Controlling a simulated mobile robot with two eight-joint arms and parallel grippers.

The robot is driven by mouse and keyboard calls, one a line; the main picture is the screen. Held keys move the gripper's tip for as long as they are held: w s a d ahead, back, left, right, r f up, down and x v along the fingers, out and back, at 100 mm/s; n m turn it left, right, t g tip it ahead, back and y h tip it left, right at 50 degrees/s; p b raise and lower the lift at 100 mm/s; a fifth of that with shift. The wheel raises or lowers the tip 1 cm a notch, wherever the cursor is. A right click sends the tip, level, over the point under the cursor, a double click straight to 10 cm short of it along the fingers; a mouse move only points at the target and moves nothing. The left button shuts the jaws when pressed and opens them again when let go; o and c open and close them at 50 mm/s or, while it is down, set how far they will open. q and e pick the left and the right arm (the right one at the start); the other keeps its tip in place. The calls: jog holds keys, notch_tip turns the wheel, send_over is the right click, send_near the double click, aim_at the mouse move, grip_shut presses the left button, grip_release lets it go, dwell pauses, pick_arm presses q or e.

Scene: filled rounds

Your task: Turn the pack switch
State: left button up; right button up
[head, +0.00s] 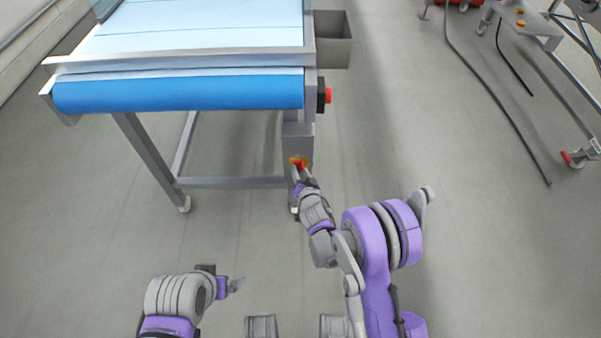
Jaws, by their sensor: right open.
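A small red-and-orange switch with some yellow (298,161) shows on the grey box (298,132) at the right leg of the conveyor. I take it for the pack switch, but its setting is too small to read. My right gripper (299,175) is open at the switch, overlapping its lower part in the head view. Whether the fingers touch it or stand around it I cannot tell. My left gripper (236,284) is low in the picture, over the floor and apart from the conveyor. Its jaw gap is not clear.
The conveyor with a blue belt end (180,91) fills the upper left. A red button (328,95) sits on its right side, below a grey bin (333,52). A dark cable (490,85) lies on the floor near a wheeled frame (540,28).

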jog(key=shift+w, duration=0.1)
grip_shut()
dwell(0.3)
jog(key=shift+r+p, duration=0.1)
jog(key=shift+p, duration=0.35)
jog(key=n+h+p, duration=0.1)
jog(key=p, duration=0.2)
jog(key=n+p, duration=0.1)
jog(key=p, duration=0.2)
jog(key=shift+a+r+h, duration=0.15)
jog(key=shift+a+h, duration=0.1)
jog(key=shift+h, duration=0.15)
jog(key=shift+f+n+h+p, duration=0.2)
jog(key=shift+n+h+p, duration=0.35)
jog(key=shift+n, duration=0.35)
